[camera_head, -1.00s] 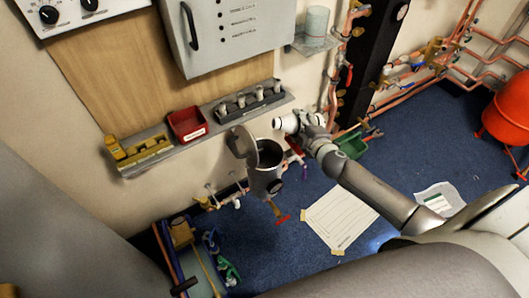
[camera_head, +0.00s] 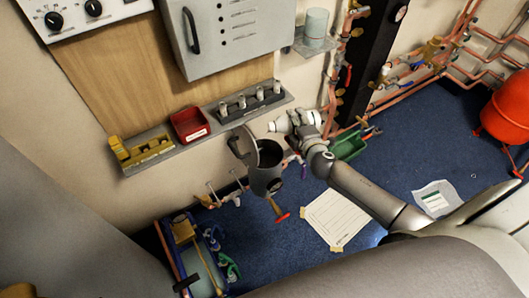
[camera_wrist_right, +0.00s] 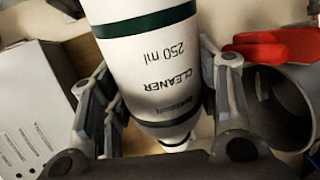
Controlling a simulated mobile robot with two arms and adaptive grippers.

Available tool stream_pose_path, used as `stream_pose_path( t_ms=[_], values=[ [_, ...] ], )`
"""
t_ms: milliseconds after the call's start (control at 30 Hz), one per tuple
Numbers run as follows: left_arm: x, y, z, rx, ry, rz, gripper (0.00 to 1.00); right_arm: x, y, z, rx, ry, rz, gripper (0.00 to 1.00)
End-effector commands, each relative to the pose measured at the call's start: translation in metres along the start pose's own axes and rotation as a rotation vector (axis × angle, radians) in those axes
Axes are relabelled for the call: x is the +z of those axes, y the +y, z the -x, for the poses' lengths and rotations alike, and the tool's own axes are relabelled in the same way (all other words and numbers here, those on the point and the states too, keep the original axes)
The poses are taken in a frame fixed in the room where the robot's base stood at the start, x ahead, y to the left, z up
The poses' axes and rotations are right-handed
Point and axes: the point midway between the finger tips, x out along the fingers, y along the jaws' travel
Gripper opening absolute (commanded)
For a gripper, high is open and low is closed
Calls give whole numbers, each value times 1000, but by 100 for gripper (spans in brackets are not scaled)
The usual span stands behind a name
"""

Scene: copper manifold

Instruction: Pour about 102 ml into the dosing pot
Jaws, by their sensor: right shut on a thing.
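My right gripper (camera_head: 305,126) is shut on a white bottle (camera_head: 281,125) with dark green bands. In the right wrist view the bottle (camera_wrist_right: 160,75) reads "CLEANER 250 ml" and sits between the two fingers. In the head view it lies roughly level, its narrow end to the left, just above and right of the dosing pot's mouth. The dosing pot (camera_head: 265,183) is a dark grey cylinder with its round lid (camera_head: 240,143) swung open to the left. Its inside is dark; no liquid or stream can be seen. My left gripper is out of view.
A wall shelf (camera_head: 168,152) carries a yellow holder (camera_head: 143,149), a red bin (camera_head: 190,124) and a rack of small cylinders (camera_head: 250,102). A red-handled valve (camera_head: 281,216) is below the pot. A green tray (camera_head: 347,146) and a paper sheet (camera_head: 337,219) are on the blue floor.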

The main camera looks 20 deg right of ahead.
Motion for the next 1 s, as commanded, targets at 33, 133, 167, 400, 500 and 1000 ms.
stream_pose_path(
  t_ms=[33, 133, 167, 400, 500, 1000],
  values=[
    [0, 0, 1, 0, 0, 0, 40, 0, 1, 0, 1, -2, 6, 28],
    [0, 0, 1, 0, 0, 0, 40, -1, 1, 0, 1, -6, 16, 28],
    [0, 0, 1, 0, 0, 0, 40, 0, 0, 0, 1, -7, 20, 28],
    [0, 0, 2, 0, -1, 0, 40, 3, 0, 2, 2, -10, 31, 27],
    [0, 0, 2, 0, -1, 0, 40, 3, 0, 2, 2, -12, 37, 27],
    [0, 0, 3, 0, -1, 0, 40, 4, -1, 3, 1, -19, 60, 27]
  ],
)
